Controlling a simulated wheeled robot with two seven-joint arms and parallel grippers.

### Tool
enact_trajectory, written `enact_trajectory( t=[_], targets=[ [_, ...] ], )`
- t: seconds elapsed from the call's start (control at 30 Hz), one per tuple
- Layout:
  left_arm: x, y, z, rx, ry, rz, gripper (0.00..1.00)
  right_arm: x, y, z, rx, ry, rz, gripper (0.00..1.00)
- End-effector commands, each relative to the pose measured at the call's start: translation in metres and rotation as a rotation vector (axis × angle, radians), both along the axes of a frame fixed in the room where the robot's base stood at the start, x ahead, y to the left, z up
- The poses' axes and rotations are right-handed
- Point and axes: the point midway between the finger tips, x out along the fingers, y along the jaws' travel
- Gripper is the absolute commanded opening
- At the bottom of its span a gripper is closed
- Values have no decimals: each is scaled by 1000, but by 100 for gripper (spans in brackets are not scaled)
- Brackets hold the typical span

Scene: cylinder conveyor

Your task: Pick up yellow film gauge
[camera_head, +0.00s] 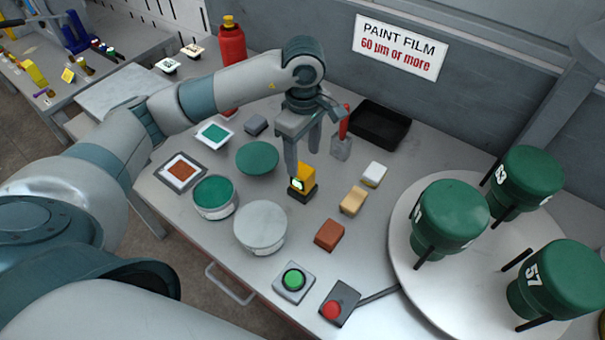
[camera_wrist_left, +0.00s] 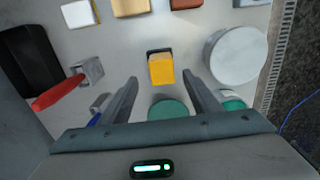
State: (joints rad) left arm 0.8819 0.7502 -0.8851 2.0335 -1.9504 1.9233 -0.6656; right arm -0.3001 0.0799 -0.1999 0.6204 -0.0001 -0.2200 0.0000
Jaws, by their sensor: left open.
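The yellow film gauge (camera_head: 305,176) stands on a small dark base on the table, with a small lit screen on its side. My left gripper (camera_head: 303,160) is just above it, fingers pointing down. In the left wrist view the gauge (camera_wrist_left: 161,70) lies ahead of the open, empty fingers of my left gripper (camera_wrist_left: 160,85), roughly centred between their tips. I cannot tell from these views whether a finger touches it. My right gripper is not in view.
Near the gauge are a red-handled tool (camera_head: 342,138), a black tray (camera_head: 380,126), a tan block (camera_head: 353,200), a brown block (camera_head: 329,235) and a grey-lidded can (camera_head: 260,224). A round turntable (camera_head: 402,262) with green containers (camera_head: 448,212) stands right.

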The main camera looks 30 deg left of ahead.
Motion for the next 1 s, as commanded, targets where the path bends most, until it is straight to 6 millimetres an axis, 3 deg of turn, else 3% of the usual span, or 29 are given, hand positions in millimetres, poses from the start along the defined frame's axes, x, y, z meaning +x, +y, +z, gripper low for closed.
enact_trajectory(
  t=[0.2, 0.67, 1.0],
  targets=[
    [0, 0, -24, -1, 2, 0, 57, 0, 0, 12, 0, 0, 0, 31],
    [0, 0, -29, 0, 0, 0, 57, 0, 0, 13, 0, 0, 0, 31],
    [-4, 0, -52, 0, 5, 2, 57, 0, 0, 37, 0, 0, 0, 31]
  ],
)
